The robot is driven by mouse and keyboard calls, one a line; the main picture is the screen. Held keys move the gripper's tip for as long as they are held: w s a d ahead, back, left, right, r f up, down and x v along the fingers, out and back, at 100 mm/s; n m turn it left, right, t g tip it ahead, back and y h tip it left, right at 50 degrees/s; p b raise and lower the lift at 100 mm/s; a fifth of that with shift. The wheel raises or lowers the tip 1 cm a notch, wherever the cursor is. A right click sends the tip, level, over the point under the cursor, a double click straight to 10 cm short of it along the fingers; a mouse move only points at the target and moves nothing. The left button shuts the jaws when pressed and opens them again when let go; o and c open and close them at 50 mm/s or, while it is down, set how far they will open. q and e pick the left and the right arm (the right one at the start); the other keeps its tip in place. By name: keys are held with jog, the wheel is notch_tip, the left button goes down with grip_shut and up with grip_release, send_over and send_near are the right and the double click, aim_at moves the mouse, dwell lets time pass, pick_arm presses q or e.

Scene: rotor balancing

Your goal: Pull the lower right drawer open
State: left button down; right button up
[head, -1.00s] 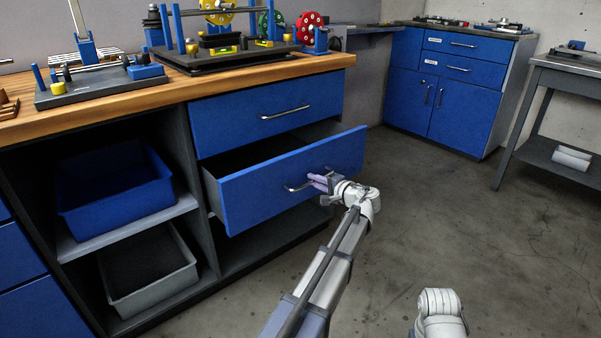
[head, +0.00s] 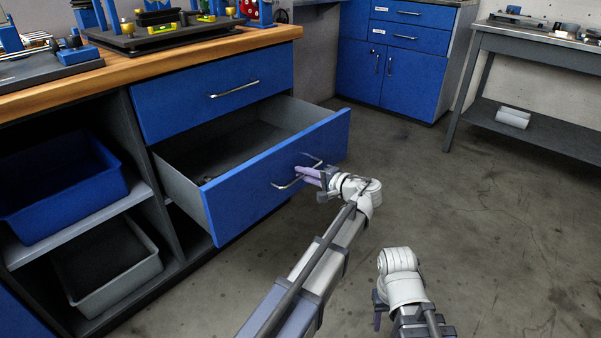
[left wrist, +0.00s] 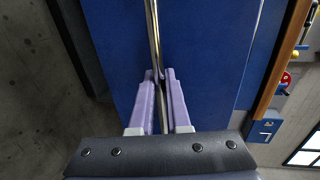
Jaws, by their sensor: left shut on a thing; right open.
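The lower right drawer (head: 277,172) is blue-fronted and stands well out from the bench, with its grey inside showing. Its metal bar handle (head: 288,184) is on the front. My left gripper (head: 306,174) is shut on this handle. In the left wrist view the two purple fingers (left wrist: 160,98) close around the handle bar (left wrist: 154,35), in front of the blue drawer front (left wrist: 200,55). My right gripper (head: 379,311) is low at the bottom of the head view, over the floor and away from the drawer. Its fingers are only partly visible.
The shut upper drawer (head: 215,92) is directly above. A blue bin (head: 60,190) and a grey bin (head: 110,275) sit on the shelves at left. Fixtures stand on the wooden bench top (head: 200,48). The floor (head: 480,220) to the right is clear.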

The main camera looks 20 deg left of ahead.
pick_arm(q)
jog(key=c, duration=1.2)
grip_release()
jog(key=shift+p+v, duration=0.75)
jog(key=shift+v, duration=3.15)
